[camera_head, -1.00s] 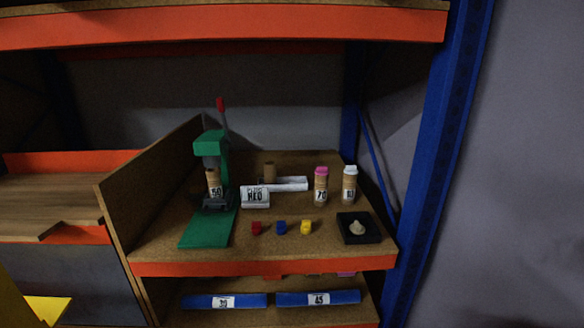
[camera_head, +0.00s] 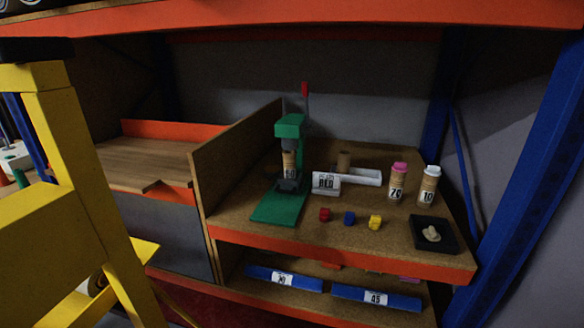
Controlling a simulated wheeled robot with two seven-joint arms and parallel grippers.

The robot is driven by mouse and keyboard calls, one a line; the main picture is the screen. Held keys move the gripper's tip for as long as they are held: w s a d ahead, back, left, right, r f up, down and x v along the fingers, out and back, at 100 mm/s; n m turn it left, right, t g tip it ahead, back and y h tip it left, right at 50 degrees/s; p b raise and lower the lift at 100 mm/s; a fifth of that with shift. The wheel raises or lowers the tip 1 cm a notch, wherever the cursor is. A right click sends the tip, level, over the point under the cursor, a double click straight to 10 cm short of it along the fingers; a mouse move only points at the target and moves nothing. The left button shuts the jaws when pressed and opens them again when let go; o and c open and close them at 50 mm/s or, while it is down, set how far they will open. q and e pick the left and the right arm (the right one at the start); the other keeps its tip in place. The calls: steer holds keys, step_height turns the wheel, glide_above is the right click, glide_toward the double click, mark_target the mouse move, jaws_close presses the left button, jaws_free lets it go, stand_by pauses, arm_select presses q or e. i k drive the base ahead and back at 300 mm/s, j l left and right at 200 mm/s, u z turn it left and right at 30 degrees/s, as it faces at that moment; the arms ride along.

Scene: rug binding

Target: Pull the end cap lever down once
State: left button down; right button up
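The end cap press is a green machine (camera_head: 289,128) standing upright on the shelf board, left of the middle. Its lever (camera_head: 305,104) rises behind the head, pointing up, with a red tip (camera_head: 305,88) at the top. A cardboard tube (camera_head: 289,163) with a number label stands in the press under the head. A flat green plate (camera_head: 279,207) extends from the press toward the shelf's front edge. Neither of my grippers is in view.
On the same shelf (camera_head: 335,238) are a white labelled box (camera_head: 326,183), red (camera_head: 324,214), blue (camera_head: 349,218) and yellow (camera_head: 375,222) blocks, tubes with pink (camera_head: 398,168) and white (camera_head: 431,171) caps, and a black tray (camera_head: 448,243). A wooden divider (camera_head: 235,158) stands left. A yellow frame (camera_head: 50,200) fills the left foreground.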

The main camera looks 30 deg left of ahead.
mark_target(305, 85)
steer(key=i+j, duration=0.2)
steer(key=j, duration=0.15)
steer(key=i+j+u, duration=0.1)
steer(key=j, duration=0.25)
steer(key=i+j, duration=0.25)
steer(key=j+u, duration=0.05)
steer(key=j, duration=0.05)
